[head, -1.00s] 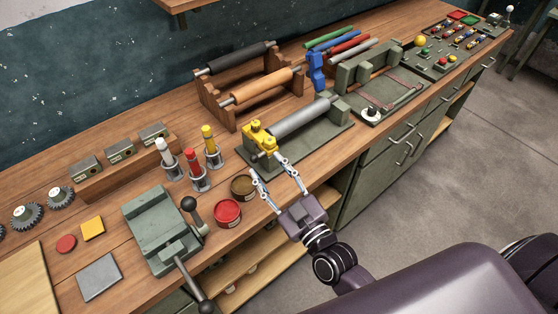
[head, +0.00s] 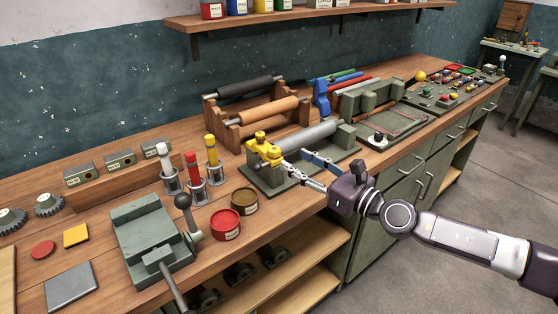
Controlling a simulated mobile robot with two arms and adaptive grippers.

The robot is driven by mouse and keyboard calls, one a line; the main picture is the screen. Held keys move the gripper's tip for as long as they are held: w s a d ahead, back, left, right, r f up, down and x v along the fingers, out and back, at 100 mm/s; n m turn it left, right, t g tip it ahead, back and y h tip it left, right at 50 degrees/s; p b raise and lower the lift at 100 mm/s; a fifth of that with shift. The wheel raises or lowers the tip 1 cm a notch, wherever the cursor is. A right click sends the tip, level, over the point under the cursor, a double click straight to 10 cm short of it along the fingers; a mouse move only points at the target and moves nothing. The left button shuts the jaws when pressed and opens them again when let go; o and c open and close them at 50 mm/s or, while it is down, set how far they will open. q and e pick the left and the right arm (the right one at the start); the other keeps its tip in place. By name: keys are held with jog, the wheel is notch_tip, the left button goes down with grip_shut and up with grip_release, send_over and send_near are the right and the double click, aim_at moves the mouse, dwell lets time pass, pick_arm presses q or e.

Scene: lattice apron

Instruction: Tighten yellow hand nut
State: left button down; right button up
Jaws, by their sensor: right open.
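The yellow hand nut (head: 260,135) sits on top of a yellow clamp block (head: 265,153) at the left end of a grey roller (head: 305,136). The roller lies on a green fixture plate (head: 268,187) on the workbench. My right gripper (head: 294,160) comes in from the right, with its two fingers spread and pointing left toward the yellow block. Nothing is between the fingers. The fingertips are close to the block's right side; whether one touches it I cannot tell. My left gripper is out of view.
Paint tins, red (head: 226,224) and brown (head: 244,201), stand left of the fixture near the bench's front edge. A green vise (head: 150,240) is farther left. Behind stands a wooden rack (head: 232,133) with rollers. A shelf (head: 300,17) hangs above.

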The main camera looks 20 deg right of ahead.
aim_at(279, 151)
jog(key=p+x, duration=0.2)
jog(key=x, duration=0.5)
jog(key=shift+w+a+p, duration=0.15)
jog(key=shift+w+p, duration=0.15)
